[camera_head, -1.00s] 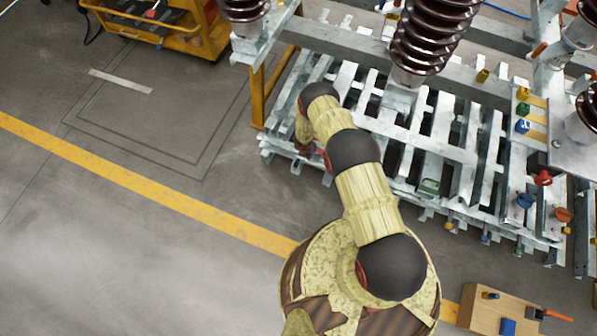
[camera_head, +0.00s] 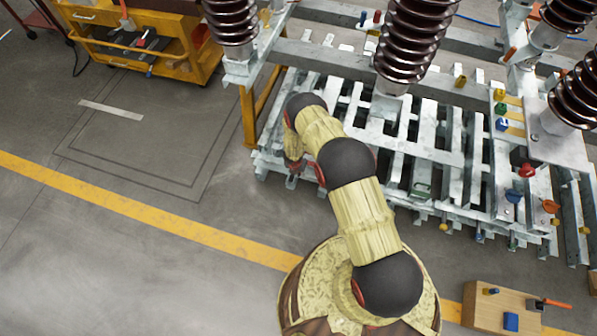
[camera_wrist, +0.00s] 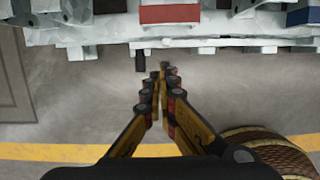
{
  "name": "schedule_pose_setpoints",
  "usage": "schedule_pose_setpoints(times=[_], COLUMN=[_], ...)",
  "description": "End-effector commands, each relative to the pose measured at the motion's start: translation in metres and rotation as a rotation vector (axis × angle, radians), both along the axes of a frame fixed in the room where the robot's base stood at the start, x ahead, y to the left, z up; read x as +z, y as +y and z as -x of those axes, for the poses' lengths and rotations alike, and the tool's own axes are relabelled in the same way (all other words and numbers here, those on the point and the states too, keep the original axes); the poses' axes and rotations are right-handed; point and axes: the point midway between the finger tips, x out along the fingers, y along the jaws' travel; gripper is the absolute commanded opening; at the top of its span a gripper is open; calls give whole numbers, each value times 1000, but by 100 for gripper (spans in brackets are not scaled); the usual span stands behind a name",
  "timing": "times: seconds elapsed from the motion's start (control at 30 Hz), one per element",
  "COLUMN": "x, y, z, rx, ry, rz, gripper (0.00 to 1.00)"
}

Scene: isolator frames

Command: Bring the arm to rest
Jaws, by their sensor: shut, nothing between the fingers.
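My arm reaches up from the bottom middle of the head view, and its far end bends down beside the left end of the metal isolator frame (camera_head: 420,165). My gripper is mostly hidden behind my arm in the head view. In the wrist view my gripper (camera_wrist: 160,72) is shut, its fingertips together with nothing between them. The fingers point toward the frame's lower metal edge (camera_wrist: 200,30), with grey floor below them. I cannot tell how close the fingertips are to that edge.
Dark ribbed insulators (camera_head: 412,45) rise from the frame. A yellow tool cart (camera_head: 150,35) stands at the back left. A wooden block (camera_head: 480,305) with small tools is at the lower right. The floor on the left, with a yellow line (camera_head: 150,215), is clear.

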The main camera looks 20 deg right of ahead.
Motion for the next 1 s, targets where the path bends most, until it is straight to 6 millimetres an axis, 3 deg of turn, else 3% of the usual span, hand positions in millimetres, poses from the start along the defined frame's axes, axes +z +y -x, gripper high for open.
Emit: schedule_pose_setpoints(times=[0.03,0.2,0.67,0.77,0.87,1.0], x=[10,24,28,28,26,18], y=[1,3,4,9,25,52], z=[1,5,7,7,8,48], rx=[1,0,27,127,348,744], ry=[-1,0,5,18,37,102], rz=[1,0,6,7,-8,-52], gripper=[0,0,0,0,0,0])
